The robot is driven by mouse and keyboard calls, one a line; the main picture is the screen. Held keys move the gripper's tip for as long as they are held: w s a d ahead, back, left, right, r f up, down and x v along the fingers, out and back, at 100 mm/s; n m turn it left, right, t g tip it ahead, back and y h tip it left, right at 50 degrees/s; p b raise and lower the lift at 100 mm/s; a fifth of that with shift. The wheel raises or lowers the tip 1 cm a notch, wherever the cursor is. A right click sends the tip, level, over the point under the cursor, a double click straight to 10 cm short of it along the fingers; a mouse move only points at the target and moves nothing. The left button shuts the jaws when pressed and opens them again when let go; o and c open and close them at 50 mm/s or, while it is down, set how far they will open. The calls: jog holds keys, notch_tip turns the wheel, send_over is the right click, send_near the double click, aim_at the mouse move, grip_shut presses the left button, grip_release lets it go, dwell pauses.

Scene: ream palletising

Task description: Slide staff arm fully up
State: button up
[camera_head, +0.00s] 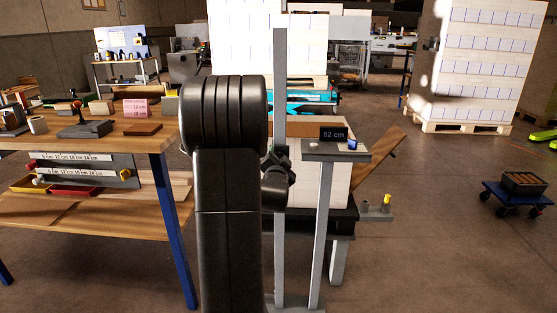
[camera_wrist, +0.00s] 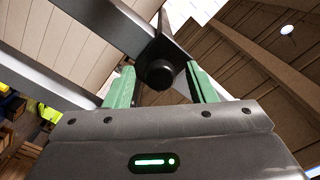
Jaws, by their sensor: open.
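The staff is a tall grey upright post (camera_head: 280,80) in the middle of the head view, beside a pallet stack. In the wrist view a grey bar (camera_wrist: 105,22) runs across the upper left to a dark bracket (camera_wrist: 172,48) with a round black knob (camera_wrist: 159,73). My gripper (camera_wrist: 160,84) has its two green fingers apart, one on each side of the knob. I cannot tell whether they touch it. In the head view my dark arm covers part of the post, and the fingers and knob cannot be made out.
A wooden workbench (camera_head: 150,143) with blocks is at left. A small blue cart (camera_head: 517,197) stands at right. The floor between stand and cart is mostly clear.

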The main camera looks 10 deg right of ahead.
grip_shut()
notch_tip(320, 180, up, 29)
jog(key=p, duration=1.4)
jog(key=shift+f, duration=0.15)
jog(key=shift+c, duration=0.8)
grip_release()
jog(key=shift+o, duration=0.8)
jog(key=v, duration=1.3)
jog(key=shift+s, duration=0.4)
